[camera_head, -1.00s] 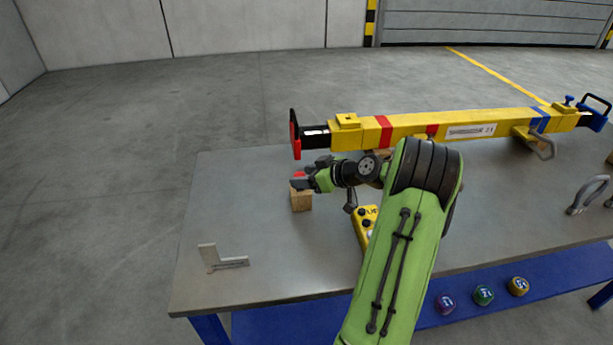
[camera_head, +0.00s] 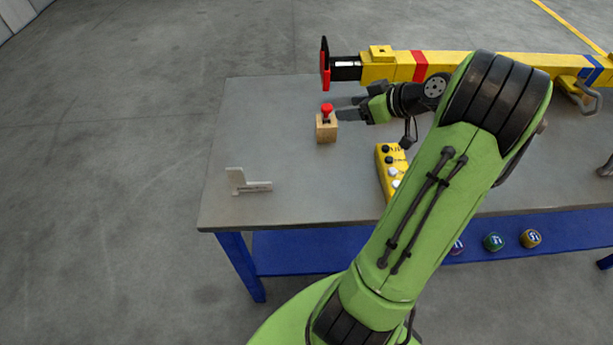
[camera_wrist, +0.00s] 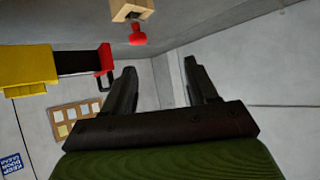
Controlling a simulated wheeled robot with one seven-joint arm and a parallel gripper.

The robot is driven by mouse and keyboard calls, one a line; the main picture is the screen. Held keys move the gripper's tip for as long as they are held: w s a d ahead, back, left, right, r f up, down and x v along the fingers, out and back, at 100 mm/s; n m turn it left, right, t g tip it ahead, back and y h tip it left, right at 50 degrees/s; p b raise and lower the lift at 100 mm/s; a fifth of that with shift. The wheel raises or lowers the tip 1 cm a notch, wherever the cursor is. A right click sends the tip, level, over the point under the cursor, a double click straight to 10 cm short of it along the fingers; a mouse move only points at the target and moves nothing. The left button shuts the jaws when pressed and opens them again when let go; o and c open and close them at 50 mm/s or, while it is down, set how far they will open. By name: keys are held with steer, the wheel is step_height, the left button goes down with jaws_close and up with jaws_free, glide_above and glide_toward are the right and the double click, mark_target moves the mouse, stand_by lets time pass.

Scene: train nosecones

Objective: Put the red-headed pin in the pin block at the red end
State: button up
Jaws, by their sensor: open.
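The red-headed pin (camera_head: 327,108) stands upright in a small wooden block (camera_head: 326,131) on the table. My gripper (camera_head: 347,107) is open and empty, pointing left, just right of the pin. In the wrist view the picture is turned over: the pin's red head (camera_wrist: 137,35) hangs below the wooden block (camera_wrist: 133,8), outside the space between the fingers (camera_wrist: 160,65). A yellow bar (camera_head: 465,63) lies along the back of the table. A small raised yellow block (camera_head: 381,52) sits on it near its red end plate (camera_head: 325,64); no pin shows there.
A yellow button box (camera_head: 388,165) stands below my forearm. A grey L-shaped piece (camera_head: 245,183) is near the table's front left. The table (camera_head: 290,190) between them is clear. A shackle-like handle (camera_head: 578,95) is at right.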

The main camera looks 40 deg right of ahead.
steer(key=a+r+g, duration=0.2)
steer(key=a, duration=0.8)
steer(key=a+r+g, duration=0.2)
steer(key=a, duration=0.8)
steer(key=s+a+m+h, duration=0.1)
steer(key=s+a, duration=0.3)
steer(key=s, duration=0.4)
steer(key=s+a+m+g+h, duration=0.1)
steer(key=s+a, duration=0.4)
steer(key=s, duration=0.3)
steer(key=shift+a+r+h, duration=0.15)
steer(key=shift+r+h, duration=0.05)
steer(key=shift+h, duration=0.2)
